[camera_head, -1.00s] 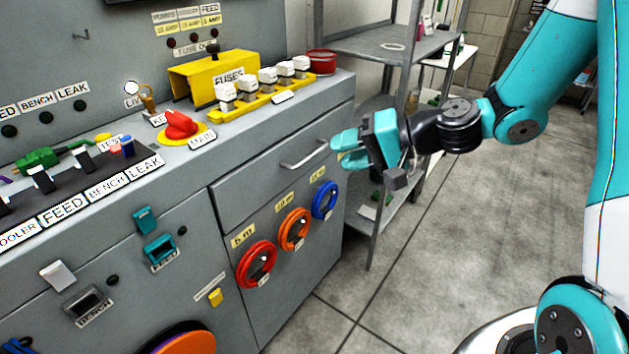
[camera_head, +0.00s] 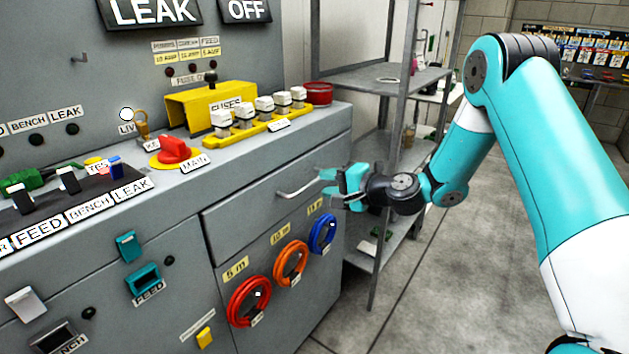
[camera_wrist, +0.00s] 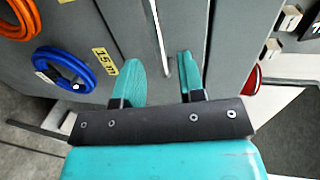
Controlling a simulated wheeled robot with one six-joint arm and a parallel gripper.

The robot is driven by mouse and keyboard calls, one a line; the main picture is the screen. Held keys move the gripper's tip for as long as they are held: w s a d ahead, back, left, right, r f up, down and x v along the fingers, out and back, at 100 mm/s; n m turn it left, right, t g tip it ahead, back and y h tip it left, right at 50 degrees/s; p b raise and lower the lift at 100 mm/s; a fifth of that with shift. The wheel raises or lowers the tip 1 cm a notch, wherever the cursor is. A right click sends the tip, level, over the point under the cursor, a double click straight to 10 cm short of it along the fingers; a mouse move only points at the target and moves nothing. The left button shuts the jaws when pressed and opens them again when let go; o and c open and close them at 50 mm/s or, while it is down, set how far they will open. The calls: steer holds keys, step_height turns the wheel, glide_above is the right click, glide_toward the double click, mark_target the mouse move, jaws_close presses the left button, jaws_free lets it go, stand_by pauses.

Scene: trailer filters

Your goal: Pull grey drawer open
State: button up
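The grey drawer (camera_head: 255,211) is in the upper right part of the grey cabinet's front and looks shut. Its metal bar handle (camera_head: 300,185) stands out from the drawer face. My gripper (camera_head: 328,182) is at the handle's right end in the head view. In the wrist view, the two teal fingers of my gripper (camera_wrist: 155,75) are apart. The handle (camera_wrist: 158,38) runs down into the gap between them, closer to the right finger. I cannot tell whether either finger touches it.
Coiled red, orange and blue cables (camera_head: 290,263) hang below the drawer. A yellow fuse rack (camera_head: 255,122) and a red cup (camera_head: 319,93) stand on the cabinet top. A metal shelf (camera_head: 385,78) stands close behind my gripper. Open floor lies to the right.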

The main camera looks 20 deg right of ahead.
mark_target(315, 179)
steer(key=shift+x, duration=2.35)
steer(key=shift+c, duration=0.2)
jaws_close()
